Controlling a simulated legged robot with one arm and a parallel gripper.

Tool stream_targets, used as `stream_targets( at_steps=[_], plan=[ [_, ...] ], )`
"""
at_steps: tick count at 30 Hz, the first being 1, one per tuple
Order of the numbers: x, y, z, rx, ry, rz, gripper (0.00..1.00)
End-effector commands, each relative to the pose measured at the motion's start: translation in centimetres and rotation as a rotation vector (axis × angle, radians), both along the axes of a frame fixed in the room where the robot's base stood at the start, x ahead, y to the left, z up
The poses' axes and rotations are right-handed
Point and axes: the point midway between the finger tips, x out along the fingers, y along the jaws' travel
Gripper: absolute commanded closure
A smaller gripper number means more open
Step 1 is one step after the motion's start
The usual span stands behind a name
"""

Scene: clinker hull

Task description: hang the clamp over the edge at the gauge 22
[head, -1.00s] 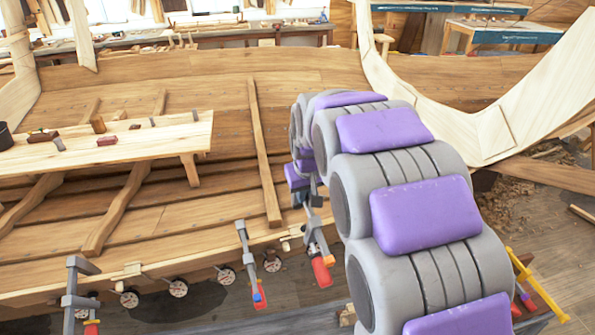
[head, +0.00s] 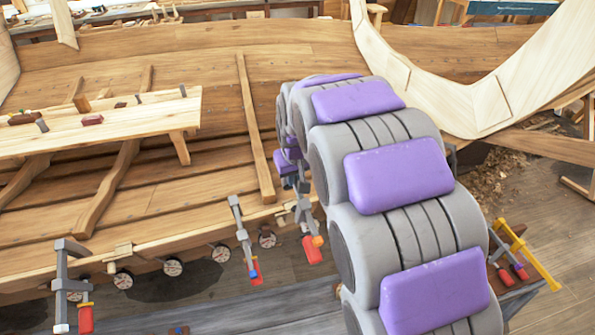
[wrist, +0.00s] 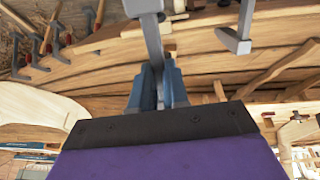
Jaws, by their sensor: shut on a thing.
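My gripper (head: 296,184) is shut on a grey bar clamp (head: 304,213) with a red and orange handle. The clamp hangs down in front of the hull's top plank edge (head: 190,238); I cannot tell whether it touches the edge. In the wrist view the blue jaws (wrist: 158,90) grip the clamp's grey bar (wrist: 152,40).
One clamp (head: 243,238) hangs on the edge left of the held one; another (head: 62,285) hangs at far left. A plank bench (head: 110,122) with small tools lies inside the hull. A yellow clamp (head: 528,254) shows at right, beside my arm.

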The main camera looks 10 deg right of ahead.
Motion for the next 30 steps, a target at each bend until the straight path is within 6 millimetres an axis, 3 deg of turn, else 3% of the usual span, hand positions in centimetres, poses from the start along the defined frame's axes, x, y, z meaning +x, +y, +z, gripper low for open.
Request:
stream_targets(
  at_steps=[15,30],
  plan=[
    [1.5,-0.9,-4.1,0.007,0.003,0.000,1.00],
    [2.8,-0.2,-7.8,0.000,-0.002,0.001,1.00]
  ],
)
